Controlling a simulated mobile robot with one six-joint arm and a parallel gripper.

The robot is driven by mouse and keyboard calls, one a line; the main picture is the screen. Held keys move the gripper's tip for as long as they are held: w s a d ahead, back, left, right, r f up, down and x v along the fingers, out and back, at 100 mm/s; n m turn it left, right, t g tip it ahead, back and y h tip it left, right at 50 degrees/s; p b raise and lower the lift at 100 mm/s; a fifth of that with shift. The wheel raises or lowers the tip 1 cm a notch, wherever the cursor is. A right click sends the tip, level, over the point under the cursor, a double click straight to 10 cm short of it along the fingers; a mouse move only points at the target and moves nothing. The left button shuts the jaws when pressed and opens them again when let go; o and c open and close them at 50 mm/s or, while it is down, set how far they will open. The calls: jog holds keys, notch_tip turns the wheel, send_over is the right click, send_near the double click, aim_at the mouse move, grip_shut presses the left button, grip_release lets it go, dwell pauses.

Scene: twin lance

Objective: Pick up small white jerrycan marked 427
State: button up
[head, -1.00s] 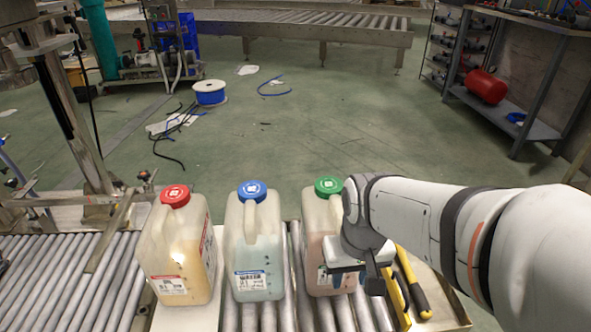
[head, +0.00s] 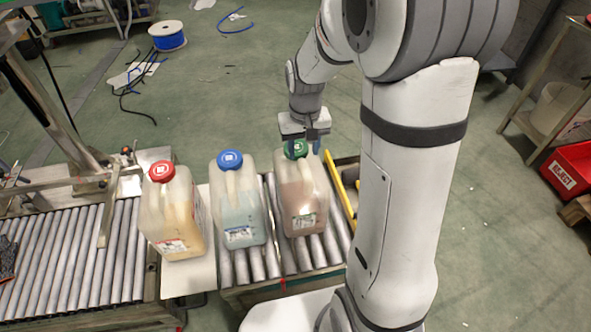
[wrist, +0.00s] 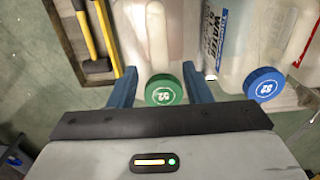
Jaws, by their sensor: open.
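The red-capped one (head: 172,220) holds amber liquid, the blue-capped one (head: 238,205) bluish liquid, and the green-capped one (head: 300,200) pinkish liquid. I cannot read 427 on any of them. My gripper (head: 305,146) is open at the top of the green-capped jerrycan. In the wrist view, the open fingers of my gripper (wrist: 159,75) lie either side of that jerrycan (wrist: 150,35), near its green cap (wrist: 164,90). Whether they touch it cannot be told. The blue cap (wrist: 265,84) lies right of the fingers.
A tray with yellow-handled tools (wrist: 98,40) is right beside the green-capped jerrycan in the head view. The blue-capped jerrycan stands close on its other side. A red reject bin (head: 570,168) is far right. Bare conveyor rollers (head: 105,250) lie left.

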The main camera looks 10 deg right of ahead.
aim_at(301, 159)
jog(key=shift+w+r+p, duration=0.2)
jog(key=shift+w+p, duration=0.15)
jog(key=shift+w, duration=0.2)
jog(key=shift+w+r+p, duration=0.15)
jog(key=shift+w+p, duration=0.2)
jog(key=shift+w, duration=0.15)
jog(key=shift+w+f, duration=0.2)
jog(key=shift+f, duration=0.1)
notch_tip(301, 159, down, 8)
jog(key=b, duration=0.2)
jog(key=shift+d+r+b, duration=0.1)
jog(key=shift+r+b, duration=0.1)
jog(key=shift+b, duration=0.1)
jog(key=shift+c, duration=0.6)
grip_shut()
jog(key=shift+w+r, duration=0.1)
jog(key=shift+r, duration=0.05)
